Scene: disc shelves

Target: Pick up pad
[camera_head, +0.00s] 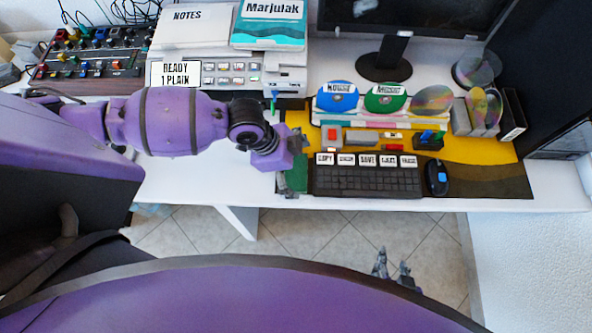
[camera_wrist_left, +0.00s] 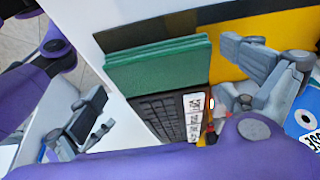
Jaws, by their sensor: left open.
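The pad is a green, layered block. In the head view the pad (camera_head: 299,173) lies at the left end of the desk mat, beside the keyboard and partly hidden by my left gripper. In the left wrist view the pad (camera_wrist_left: 160,66) lies between the two spread fingers, with space on both sides. My left gripper (camera_head: 284,180) points down over the pad's left side, open and empty; its fingers also show in the wrist view (camera_wrist_left: 168,88). My right gripper (camera_head: 393,268) is low in the head view, over the floor in front of the desk, with fingers apart and nothing between them.
A black keyboard (camera_head: 367,183) with labelled keys sits right of the pad, then a mouse (camera_head: 436,177). Discs (camera_head: 337,97) stand on a rack behind. A printer (camera_head: 229,75) and a mixer panel (camera_head: 95,55) fill the back left. The white desk's front left is clear.

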